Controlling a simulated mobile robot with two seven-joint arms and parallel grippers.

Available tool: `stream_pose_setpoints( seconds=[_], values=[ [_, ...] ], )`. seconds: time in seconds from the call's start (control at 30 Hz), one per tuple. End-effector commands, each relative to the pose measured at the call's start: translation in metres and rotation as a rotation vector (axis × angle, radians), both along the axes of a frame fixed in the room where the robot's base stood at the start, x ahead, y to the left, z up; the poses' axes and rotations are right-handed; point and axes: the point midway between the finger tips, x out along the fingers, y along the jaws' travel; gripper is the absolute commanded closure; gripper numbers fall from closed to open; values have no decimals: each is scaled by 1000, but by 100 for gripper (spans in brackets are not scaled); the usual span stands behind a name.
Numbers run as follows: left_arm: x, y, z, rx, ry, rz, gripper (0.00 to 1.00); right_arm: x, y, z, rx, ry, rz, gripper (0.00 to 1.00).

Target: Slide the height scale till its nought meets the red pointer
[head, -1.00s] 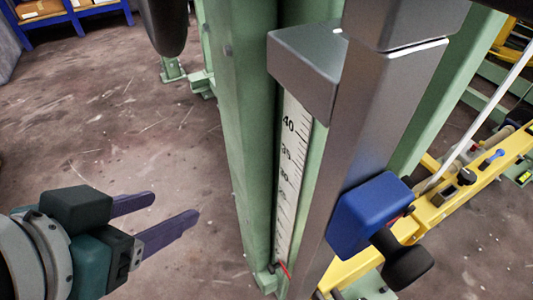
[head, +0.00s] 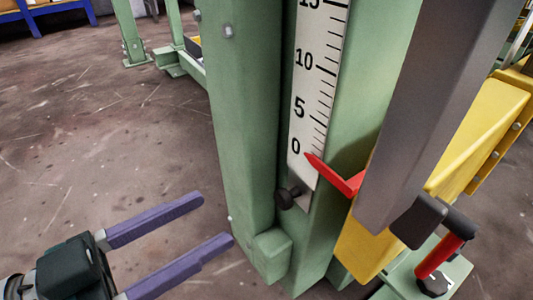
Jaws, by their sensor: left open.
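The height scale (head: 318,95) is a white strip with black numbers on the green post, its marks running from 0 up past 15. The red pointer (head: 335,175) reaches in from the right, and its tip lies over the scale's lower end, just right of and slightly below the printed 0. Whether the tip meets the nought line exactly I cannot tell. A dark knob (head: 287,198) sits at the strip's foot. My left gripper (head: 216,221) is open and empty, left of the post, its two purple fingers pointing toward it. My right gripper is not in view.
A grey beam (head: 420,110) and a yellow beam (head: 480,140) crowd the right side. A red-handled part (head: 438,256) is at lower right. The floor at left is clear.

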Motion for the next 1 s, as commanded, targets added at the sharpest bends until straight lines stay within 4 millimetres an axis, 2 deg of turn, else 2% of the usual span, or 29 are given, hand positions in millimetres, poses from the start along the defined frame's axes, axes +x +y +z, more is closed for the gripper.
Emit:
stream_pose_setpoints(
  seconds=[0.03,0.17,0.37,0.73,1.0],
  values=[
    [-2,3,-22,-8,-8,-20,38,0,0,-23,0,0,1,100],
    [-7,5,-30,-27,-18,-52,38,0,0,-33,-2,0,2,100],
    [1,-8,-29,-37,-24,-63,38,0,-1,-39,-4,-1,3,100],
    [41,-62,-30,-36,-25,-61,38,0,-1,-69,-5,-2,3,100],
    [50,-76,-28,-33,-23,-60,38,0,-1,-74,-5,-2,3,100]
  ],
)
